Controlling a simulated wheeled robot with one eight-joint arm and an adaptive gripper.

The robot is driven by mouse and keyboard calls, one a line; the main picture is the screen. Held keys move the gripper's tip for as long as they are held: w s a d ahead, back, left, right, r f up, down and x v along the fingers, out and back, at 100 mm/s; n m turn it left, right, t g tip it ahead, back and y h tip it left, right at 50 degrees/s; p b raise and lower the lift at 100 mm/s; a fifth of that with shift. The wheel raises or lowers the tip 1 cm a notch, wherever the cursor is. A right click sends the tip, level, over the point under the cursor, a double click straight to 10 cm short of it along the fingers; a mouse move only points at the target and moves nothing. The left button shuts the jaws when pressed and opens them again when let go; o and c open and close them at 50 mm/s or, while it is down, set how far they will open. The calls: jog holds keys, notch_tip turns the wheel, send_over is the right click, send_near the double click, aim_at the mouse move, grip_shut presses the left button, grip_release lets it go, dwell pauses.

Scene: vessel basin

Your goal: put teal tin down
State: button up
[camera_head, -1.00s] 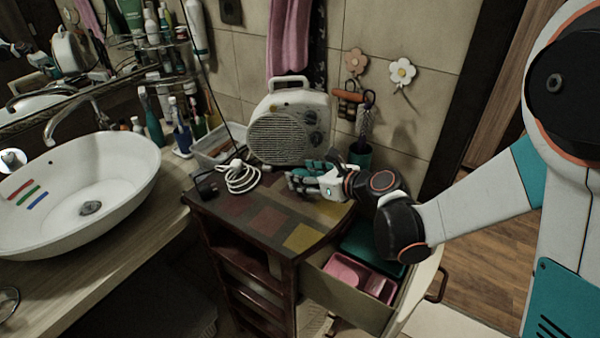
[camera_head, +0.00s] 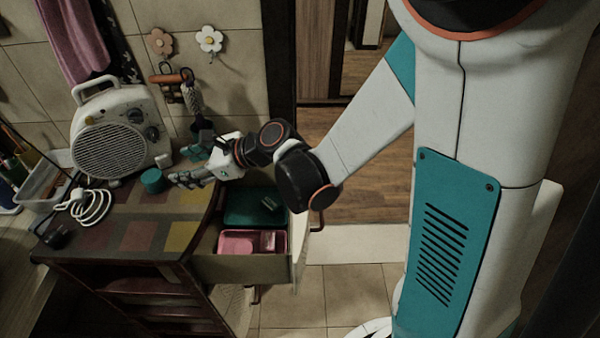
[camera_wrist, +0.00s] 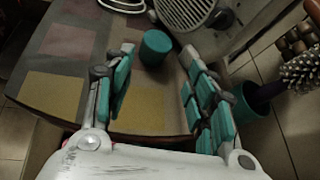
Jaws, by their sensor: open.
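The teal tin (camera_head: 153,181) stands upright on the patterned cabinet top (camera_head: 140,237), in front of the white fan heater. In the wrist view the tin (camera_wrist: 155,47) shows beyond the fingertips, between the lines of the two fingers, with a clear gap around it. My gripper (camera_head: 187,170) is at the right part of the cabinet top, just right of the tin. In the wrist view my gripper (camera_wrist: 158,75) has its fingers spread wide, with nothing between them.
The white fan heater (camera_head: 108,148) stands at the back of the cabinet top, with a coiled white cord (camera_head: 90,207) to its left. Below my arm an open drawer (camera_head: 240,268) holds a pink box (camera_head: 238,243) and a green box (camera_head: 250,205). A brush (camera_head: 193,98) stands in a holder behind my gripper.

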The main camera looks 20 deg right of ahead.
jog(key=s+d+r+n+h, duration=0.4)
jog(key=s+d+n, duration=0.4)
jog(key=d+n, duration=0.2)
jog(key=shift+s+d+r+n+h, duration=0.15)
jog(key=shift+s+d+n+h, duration=0.15)
jog(key=shift+n+h, duration=0.45)
jog(key=shift+o, duration=0.4)
jog(key=s+d+r+n+h, duration=0.1)
jog(key=s+d+n+h, duration=0.4)
jog(key=s+d+n, duration=0.6)
jog(key=shift+d+r, duration=0.15)
jog(key=shift+r, duration=0.15)
jog(key=shift+w+n, duration=0.1)
jog(key=shift+n, duration=0.15)
